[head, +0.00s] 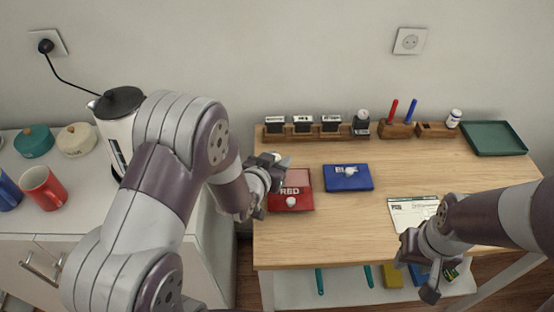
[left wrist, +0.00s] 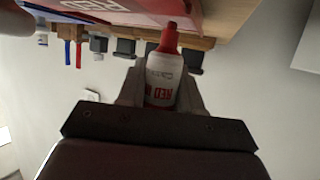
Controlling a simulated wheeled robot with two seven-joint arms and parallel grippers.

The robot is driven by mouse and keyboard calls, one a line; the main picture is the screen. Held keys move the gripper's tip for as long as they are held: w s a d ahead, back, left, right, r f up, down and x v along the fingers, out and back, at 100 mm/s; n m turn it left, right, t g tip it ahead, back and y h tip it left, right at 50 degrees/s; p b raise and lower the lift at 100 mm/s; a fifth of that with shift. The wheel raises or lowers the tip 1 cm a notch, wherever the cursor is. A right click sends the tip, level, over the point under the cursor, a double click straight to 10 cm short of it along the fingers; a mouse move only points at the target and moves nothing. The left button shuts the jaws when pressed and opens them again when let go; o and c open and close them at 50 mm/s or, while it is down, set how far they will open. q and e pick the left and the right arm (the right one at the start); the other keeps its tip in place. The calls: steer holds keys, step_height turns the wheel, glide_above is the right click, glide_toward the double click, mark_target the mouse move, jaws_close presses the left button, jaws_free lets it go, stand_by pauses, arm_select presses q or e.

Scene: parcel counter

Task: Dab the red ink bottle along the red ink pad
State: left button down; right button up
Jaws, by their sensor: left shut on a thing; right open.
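The red ink bottle (left wrist: 163,80) is white with a red nozzle and red lettering. My left gripper (left wrist: 160,95) is shut on it, with the nozzle pointing away from the wrist towards the table. In the head view my left gripper (head: 272,172) is at the upper left edge of the red ink pad, and the bottle is mostly hidden. My right gripper (head: 425,268) is open and empty near the front right edge.
A blue ink pad (head: 348,183) lies right of the red one. A paper form (head: 412,212) lies at right. The middle front is clear.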

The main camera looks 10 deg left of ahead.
arm_select(q)
steer(key=shift+s+f, duration=0.15)
steer(key=shift+f, duration=0.05)
steer(key=shift+r+p, duration=1.35)
steer(key=shift+r, duration=0.3)
